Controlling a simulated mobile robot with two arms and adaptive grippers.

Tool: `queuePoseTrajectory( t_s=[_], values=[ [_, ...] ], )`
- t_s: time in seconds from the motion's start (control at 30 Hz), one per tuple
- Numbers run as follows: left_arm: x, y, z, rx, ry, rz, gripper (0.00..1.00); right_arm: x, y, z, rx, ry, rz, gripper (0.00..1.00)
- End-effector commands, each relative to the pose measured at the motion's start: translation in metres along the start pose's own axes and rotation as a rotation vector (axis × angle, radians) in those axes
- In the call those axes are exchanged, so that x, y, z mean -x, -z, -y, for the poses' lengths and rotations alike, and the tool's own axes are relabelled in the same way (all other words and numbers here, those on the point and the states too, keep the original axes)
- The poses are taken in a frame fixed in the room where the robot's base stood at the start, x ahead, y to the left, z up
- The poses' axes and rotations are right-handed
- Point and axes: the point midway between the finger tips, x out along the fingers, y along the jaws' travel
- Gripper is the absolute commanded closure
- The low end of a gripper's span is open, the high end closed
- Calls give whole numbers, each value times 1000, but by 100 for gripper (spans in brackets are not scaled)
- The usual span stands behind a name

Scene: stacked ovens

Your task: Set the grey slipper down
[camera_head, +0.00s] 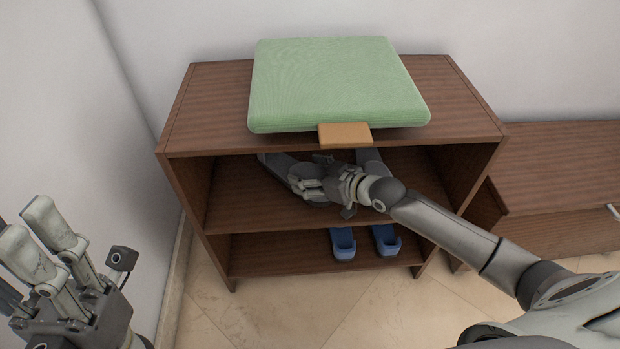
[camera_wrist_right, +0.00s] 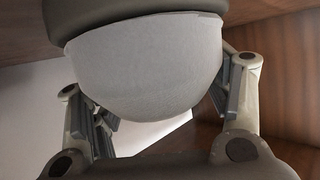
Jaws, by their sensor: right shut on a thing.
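A dark grey slipper (camera_head: 279,168) is in the upper compartment of the brown shelf, partly hidden by my right gripper. My right gripper (camera_head: 308,187) reaches into that compartment from the right and is shut on the slipper. In the right wrist view the rounded grey end of the slipper (camera_wrist_right: 150,70) fills the space between the fingers. Whether its sole touches the board below I cannot tell. Another grey slipper (camera_head: 371,158) shows partly behind my right arm. My left gripper (camera_head: 28,225) is at the far left, empty, with its fingers apart.
The brown shelf (camera_head: 222,234) has side walls and a top board close around my right arm. A green cushion (camera_head: 335,85) and a tan block (camera_head: 344,135) are on top. Blue slippers (camera_head: 343,243) stand in the lower compartment. A low brown cabinet (camera_head: 560,165) is at the right.

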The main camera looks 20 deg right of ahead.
Motion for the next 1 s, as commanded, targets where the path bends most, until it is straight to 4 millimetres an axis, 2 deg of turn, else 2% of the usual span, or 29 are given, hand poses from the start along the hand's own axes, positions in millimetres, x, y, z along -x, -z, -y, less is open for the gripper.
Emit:
queuePoseTrajectory(
  t_s=[0.37, 0.4, 0.57, 1.0],
  values=[
    [2, 0, 0, 0, 0, 1, 60, -1, -2, 0, -1, 0, -1, 59],
    [2, -1, 0, 0, 0, 2, 60, -2, -4, 0, -1, 0, 0, 28],
    [1, -1, 0, 0, 0, 2, 60, -1, -3, 0, -1, 0, 0, 8],
    [-1, 0, 0, 0, 0, 3, 60, 3, 0, 0, -1, 0, 0, 8]
  ],
)
